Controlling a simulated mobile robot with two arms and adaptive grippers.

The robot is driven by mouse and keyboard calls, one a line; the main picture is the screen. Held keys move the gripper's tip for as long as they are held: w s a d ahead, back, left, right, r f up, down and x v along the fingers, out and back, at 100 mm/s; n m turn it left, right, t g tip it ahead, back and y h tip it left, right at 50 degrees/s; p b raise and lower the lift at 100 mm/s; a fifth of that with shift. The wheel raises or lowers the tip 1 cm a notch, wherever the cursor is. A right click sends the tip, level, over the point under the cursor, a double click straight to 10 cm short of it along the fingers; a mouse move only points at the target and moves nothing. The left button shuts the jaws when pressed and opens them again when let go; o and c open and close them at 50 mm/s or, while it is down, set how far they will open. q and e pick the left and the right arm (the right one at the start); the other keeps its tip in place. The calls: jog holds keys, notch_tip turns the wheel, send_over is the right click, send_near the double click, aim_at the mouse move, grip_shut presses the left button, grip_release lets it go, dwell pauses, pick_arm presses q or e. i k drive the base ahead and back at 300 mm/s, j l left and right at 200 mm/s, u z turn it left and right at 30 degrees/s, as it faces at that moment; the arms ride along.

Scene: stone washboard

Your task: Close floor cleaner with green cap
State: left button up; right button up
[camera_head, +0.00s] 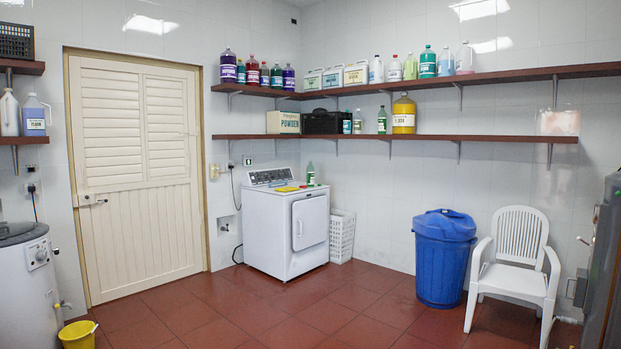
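I cannot make out for sure which bottle is the floor cleaner, or where the green cap is. A green bottle (310,173) with a pale label stands upright on the back right of the white washing machine (268,232). A yellow flat item (287,189) lies on the machine's top, with a small red item beside it. A large yellow bottle (403,114) with a label stands on the lower wall shelf. A pale blue jug (34,116) with a label stands on the left shelf. Neither of my grippers is in view.
The red tiled floor (230,310) is clear in the middle. A white crate (342,236) stands right of the machine, then a blue bin (443,258) and a white chair (514,255). A yellow bucket (77,335) is at lower left. Bottles line the upper shelf (500,76).

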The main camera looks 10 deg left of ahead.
aim_at(309, 168)
jog(key=u, duration=0.2)
jog(key=i+u, duration=0.25)
jog(key=i, duration=5.75)
jog(key=i+j+z, duration=0.2)
jog(key=i, duration=0.3)
jog(key=i+z, duration=0.15)
jog(key=i, duration=0.35)
jog(key=i+j+z, duration=0.2)
jog(key=i, duration=0.25)
jog(key=i+l+u, duration=0.15)
jog(key=u, duration=0.3)
jog(key=i+l+u, duration=0.15)
jog(key=u, duration=0.35)
jog(key=i+l+u, duration=0.1)
jog(key=l+u, duration=0.15)
jog(key=u, duration=0.2)
jog(key=l+u, duration=0.25)
jog(key=u, duration=0.2)
jog(key=i+l, duration=0.05)
